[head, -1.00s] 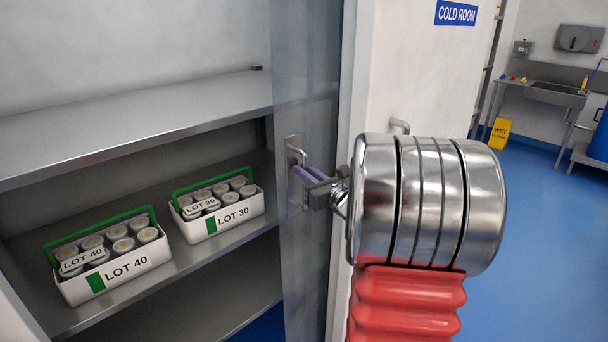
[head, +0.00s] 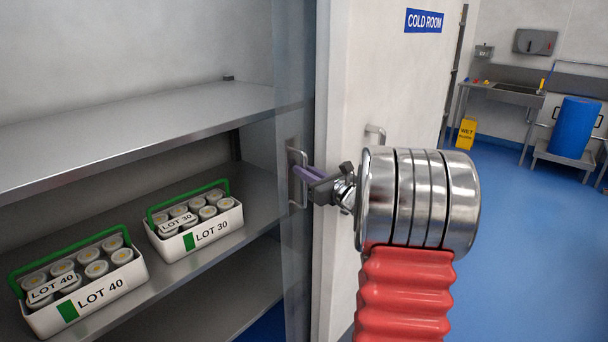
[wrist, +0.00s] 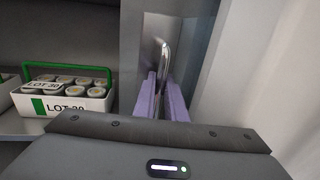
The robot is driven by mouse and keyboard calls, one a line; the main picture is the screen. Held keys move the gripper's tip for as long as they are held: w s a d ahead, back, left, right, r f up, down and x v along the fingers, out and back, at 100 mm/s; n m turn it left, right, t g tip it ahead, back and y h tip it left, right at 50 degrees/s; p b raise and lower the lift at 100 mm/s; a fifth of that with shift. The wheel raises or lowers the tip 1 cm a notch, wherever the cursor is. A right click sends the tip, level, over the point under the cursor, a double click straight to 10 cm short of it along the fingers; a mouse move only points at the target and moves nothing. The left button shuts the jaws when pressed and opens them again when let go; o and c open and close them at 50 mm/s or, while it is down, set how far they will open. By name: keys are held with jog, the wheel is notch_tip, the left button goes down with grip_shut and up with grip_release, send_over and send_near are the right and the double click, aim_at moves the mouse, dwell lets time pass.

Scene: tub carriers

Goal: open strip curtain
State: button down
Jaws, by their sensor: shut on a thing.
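The strip curtain (head: 293,90) is a clear, bluish sheet gathered in a narrow band beside the white door frame in the head view. A metal handle on a plate (head: 297,176) is fixed to it. My gripper (head: 304,174) has purple fingers and is shut on this handle. In the wrist view the curtain handle (wrist: 163,60) stands upright between the two purple fingers (wrist: 162,92). The fingers partly hide its lower end. To the left of the curtain the shelves are uncovered.
Two white tubs with green handles, LOT 40 (head: 100,290) and LOT 30 (head: 206,236), stand on the middle shelf (head: 180,268) and hold several lidded pots. A blue barrel (head: 573,128), a yellow wet-floor sign (head: 466,133) and a sink (head: 515,95) are at the right. Blue floor (head: 530,240) there is clear.

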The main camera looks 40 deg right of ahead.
jog(key=c, duration=1.8)
grip_release()
jog(key=shift+s, duration=0.1)
jog(key=s, duration=1.3)
jog(key=shift+s+a, duration=0.1)
jog(key=shift+s, duration=0.25)
